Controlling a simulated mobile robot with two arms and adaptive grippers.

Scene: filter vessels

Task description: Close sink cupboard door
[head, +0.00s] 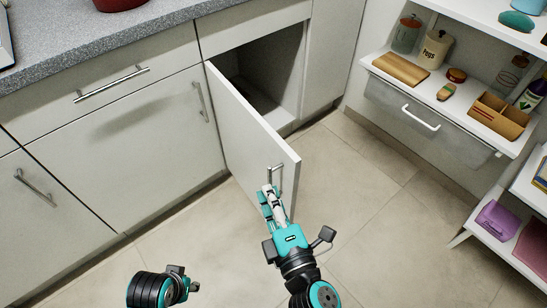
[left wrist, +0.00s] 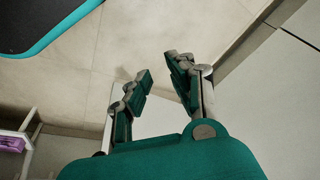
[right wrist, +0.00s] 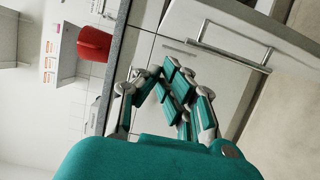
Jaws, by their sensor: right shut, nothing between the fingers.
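The white sink cupboard door (head: 248,125) stands wide open in the head view, swung out from the cabinet front. The dark cupboard interior (head: 262,75) shows behind it. A bar handle (head: 281,172) is near the door's free edge; a bar handle on a white panel (right wrist: 232,52) also shows in the right wrist view. My right gripper (head: 268,190) is shut and empty, in front of the door's outer face near that handle. I cannot tell whether it touches.
Closed cabinet doors (head: 130,150) and a drawer line the left under a grey countertop (head: 90,35). A red pot (right wrist: 94,44) stands on the counter. A shelf unit (head: 460,100) with jars and boxes is at the right. The tiled floor (head: 370,210) is clear.

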